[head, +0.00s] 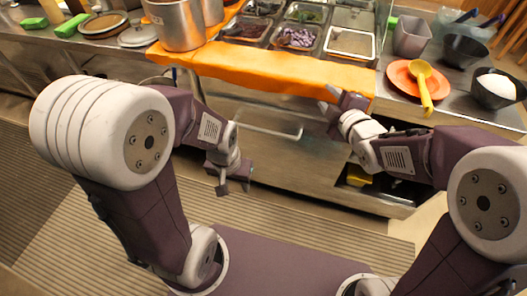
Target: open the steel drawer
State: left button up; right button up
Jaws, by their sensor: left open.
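The steel drawer (270,113) is in the front of the counter, below the orange cloth, and it looks shut. Its pale bar handle (268,130) runs across its front. My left gripper (235,189) is open and empty, pointing down, below and to the left of the handle in the picture and apart from it. My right gripper (332,98) is up at the orange cloth's front edge, right of the handle. Its fingers are small and partly hidden by its own wrist, so its jaw state is unclear.
The orange cloth (280,70) hangs over the counter edge. Metal topping trays (298,38) and a steel pot (176,24) stand on the counter. An orange plate with a yellow ladle (424,88) and dark bowls (497,90) are at right. An open lower compartment (358,190) shows below.

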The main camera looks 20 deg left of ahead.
jog(key=a+f+n+y+b, duration=0.25)
jog(key=a+f+b, duration=0.35)
jog(key=f+b, duration=0.35)
jog(key=n+g+y+b, duration=0.1)
jog(key=n+y+b, duration=0.2)
jog(key=b, duration=0.8)
send_near(264, 132)
jog(key=x, duration=0.2)
pick_arm(q)
notch_tip(264, 132, down, 24)
pick_arm(e)
jog(key=shift+h, duration=0.25)
jog(key=b+x, duration=0.3)
jog(key=x, duration=0.5)
jog(key=shift+w+f, duration=0.1)
jog(key=shift+f, duration=0.15)
jog(key=shift+w+a+r, duration=0.1)
jog(key=shift+w+a, duration=0.1)
jog(key=shift+a, duration=0.1)
pick_arm(q)
notch_tip(264, 132, down, 4)
jog(key=shift+r, duration=0.15)
pick_arm(e)
grip_shut()
